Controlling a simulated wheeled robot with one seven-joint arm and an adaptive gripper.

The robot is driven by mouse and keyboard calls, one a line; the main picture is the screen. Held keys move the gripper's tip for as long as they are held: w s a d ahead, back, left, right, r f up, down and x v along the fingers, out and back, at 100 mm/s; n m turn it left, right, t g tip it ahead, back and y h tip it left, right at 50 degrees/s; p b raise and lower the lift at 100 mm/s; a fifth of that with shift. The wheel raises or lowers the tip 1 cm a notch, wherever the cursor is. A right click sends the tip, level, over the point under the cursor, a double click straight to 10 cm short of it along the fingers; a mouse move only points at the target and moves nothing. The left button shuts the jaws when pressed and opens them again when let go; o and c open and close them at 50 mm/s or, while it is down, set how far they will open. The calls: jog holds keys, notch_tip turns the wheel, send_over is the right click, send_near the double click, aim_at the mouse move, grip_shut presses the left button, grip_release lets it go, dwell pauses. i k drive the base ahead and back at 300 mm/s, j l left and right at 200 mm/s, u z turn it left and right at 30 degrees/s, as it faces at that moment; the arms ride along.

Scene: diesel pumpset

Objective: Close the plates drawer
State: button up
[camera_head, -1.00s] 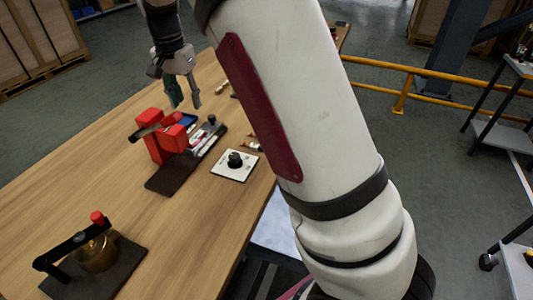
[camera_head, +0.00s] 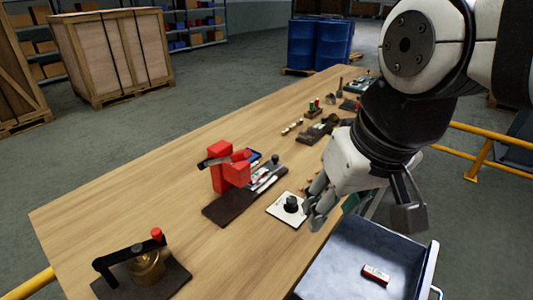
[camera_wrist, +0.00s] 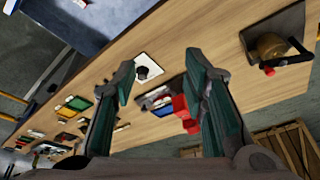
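An open drawer (camera_head: 335,262), grey-blue inside, juts out from the table's right side in the head view. A small red-and-white item (camera_head: 376,274) lies on its floor, and a pale bar handle (camera_head: 433,270) runs along its right edge. The drawer also shows at the top left of the wrist view (camera_wrist: 75,25). My gripper (camera_head: 362,216) is open and empty, with its fingers spread above the table edge at the drawer's back end. In the wrist view the two green-padded fingers (camera_wrist: 160,70) are wide apart with nothing between them. I cannot read any drawer label.
On the wooden table (camera_head: 110,210) are a red clamp-like device (camera_head: 228,172) on a dark base, a white plate with a black knob (camera_head: 290,205), and a brass device (camera_head: 147,267). Yellow rails (camera_head: 485,155) stand at the right. Crates (camera_head: 115,50) and blue barrels (camera_head: 318,42) stand behind.

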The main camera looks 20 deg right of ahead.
aim_at(335, 274)
jog(key=z, duration=1.6)
jog(key=k+j+z, duration=0.1)
jog(key=k+z, duration=0.7)
jog(key=k, duration=0.1)
